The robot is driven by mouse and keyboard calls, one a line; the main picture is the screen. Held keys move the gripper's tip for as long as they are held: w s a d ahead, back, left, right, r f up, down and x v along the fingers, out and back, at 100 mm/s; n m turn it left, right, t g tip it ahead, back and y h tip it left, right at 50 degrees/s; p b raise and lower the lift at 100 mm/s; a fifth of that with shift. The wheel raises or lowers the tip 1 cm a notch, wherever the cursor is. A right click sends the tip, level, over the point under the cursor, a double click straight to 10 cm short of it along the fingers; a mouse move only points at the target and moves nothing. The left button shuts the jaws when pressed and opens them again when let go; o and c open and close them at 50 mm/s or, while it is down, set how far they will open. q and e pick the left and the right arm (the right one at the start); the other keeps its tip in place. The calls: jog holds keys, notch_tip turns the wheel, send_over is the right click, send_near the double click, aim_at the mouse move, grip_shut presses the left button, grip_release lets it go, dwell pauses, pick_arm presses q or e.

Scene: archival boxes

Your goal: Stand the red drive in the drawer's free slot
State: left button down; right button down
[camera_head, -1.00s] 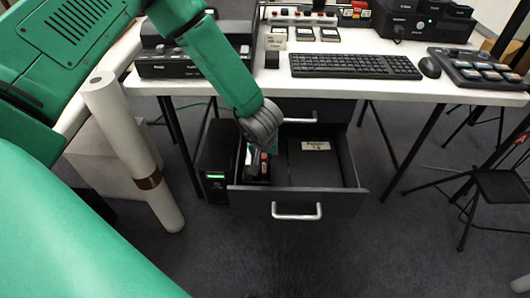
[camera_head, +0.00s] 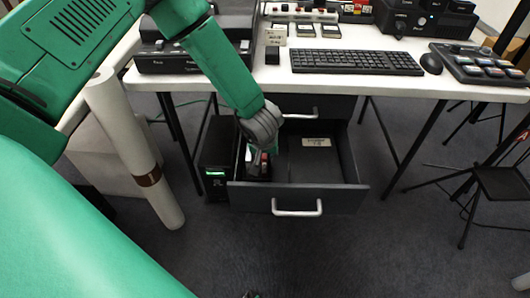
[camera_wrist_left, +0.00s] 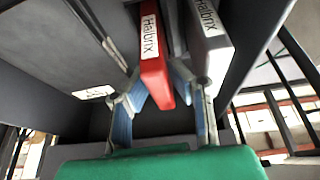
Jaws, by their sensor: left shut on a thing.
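The red drive (camera_wrist_left: 154,62), labelled "Halbrix", stands on edge between the blue-padded fingers of my left gripper (camera_wrist_left: 157,84) in the left wrist view. That gripper is shut on it. A grey drive (camera_wrist_left: 207,40) with a similar label stands close beside it on the right. In the head view my left gripper (camera_head: 257,160) reaches down into the left part of the open drawer (camera_head: 340,200). Only a small patch of red (camera_head: 264,158) shows there. The slot floor under the drive is hidden, so I cannot tell whether it is seated. My right gripper is not in view.
A black computer tower (camera_head: 216,160) stands against the drawer's left side. The white desk (camera_head: 270,85) with a keyboard (camera_head: 355,62) is above and behind.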

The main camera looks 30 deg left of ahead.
pick_arm(q)
jog(key=shift+f, duration=0.1)
jog(key=c, duration=1.4)
grip_release()
jog(key=v, duration=1.2)
jog(key=shift+f, duration=0.1)
